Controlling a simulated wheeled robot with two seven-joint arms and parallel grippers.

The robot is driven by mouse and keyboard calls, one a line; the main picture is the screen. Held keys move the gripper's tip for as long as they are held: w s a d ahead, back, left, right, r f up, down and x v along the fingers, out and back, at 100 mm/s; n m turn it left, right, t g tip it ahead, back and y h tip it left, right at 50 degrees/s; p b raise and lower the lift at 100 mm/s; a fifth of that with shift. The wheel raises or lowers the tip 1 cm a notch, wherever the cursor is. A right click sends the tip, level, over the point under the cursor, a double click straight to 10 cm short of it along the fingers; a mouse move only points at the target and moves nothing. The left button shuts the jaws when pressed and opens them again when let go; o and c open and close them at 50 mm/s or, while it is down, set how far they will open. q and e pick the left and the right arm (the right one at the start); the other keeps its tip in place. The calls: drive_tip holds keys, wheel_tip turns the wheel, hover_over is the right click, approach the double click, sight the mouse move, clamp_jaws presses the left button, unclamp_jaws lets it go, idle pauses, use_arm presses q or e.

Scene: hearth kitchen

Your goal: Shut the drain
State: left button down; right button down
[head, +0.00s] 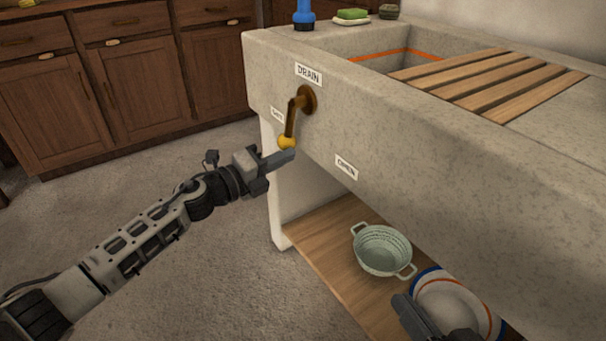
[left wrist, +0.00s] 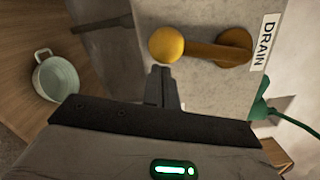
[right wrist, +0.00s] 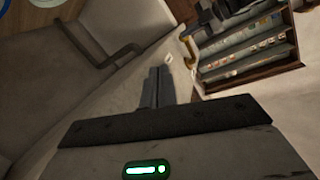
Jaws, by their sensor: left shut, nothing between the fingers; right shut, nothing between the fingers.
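The brass drain lever (head: 294,115) is mounted on the stone sink's front under the "DRAIN" label (head: 308,74). It points downward, between the small label on its left (head: 277,115), which is hard to read, and the "OPEN" label (head: 346,166). Its yellow knob (head: 287,142) is at the lower end; the lever (left wrist: 203,51) and knob (left wrist: 166,45) also show in the left wrist view. My left gripper (head: 291,155) is shut and empty, its tips just below the knob; contact is unclear. My right gripper (head: 405,303) is shut and empty, low near the sink front.
The stone sink (head: 450,150) has a wooden slatted rack (head: 490,82) on top. A blue item (head: 304,14) and green sponge (head: 351,14) stand at its rim. A colander (head: 381,249) and plates (head: 460,303) sit on the lower shelf (head: 318,232). Floor at left is clear.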

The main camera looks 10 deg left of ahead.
use_arm(q)
drive_tip(key=shift+w+a+r+m+b, duration=0.25)
drive_tip(key=shift+w+a+m+b, duration=0.8)
drive_tip(key=shift+a+m+b, duration=0.4)
use_arm(e)
drive_tip(key=shift+w+a+r+m+t+y, duration=0.15)
drive_tip(key=shift+r+m+t+y, duration=0.1)
drive_tip(key=shift+r+y, duration=0.15)
drive_tip(key=shift+w+a+r+m+t+y, duration=0.1)
drive_tip(key=shift+r+m+t+y, duration=0.05)
drive_tip(key=shift+r+t+y, duration=0.2)
use_arm(q)
drive_tip(key=shift+d, duration=0.25)
drive_tip(key=s+a+f, duration=0.1)
drive_tip(key=s+a, duration=0.1)
drive_tip(key=s, duration=0.3)
drive_tip(key=s+a+f+p, duration=0.1)
drive_tip(key=s+a+f, duration=0.1)
drive_tip(key=s, duration=0.3)
drive_tip(key=shift+s, duration=0.35)
use_arm(e)
drive_tip(key=shift+s+a+f+g, duration=0.2)
drive_tip(key=shift+s+f+g, duration=0.2)
drive_tip(key=shift+s+g, duration=0.15)
use_arm(q)
drive_tip(key=shift+m, duration=0.25)
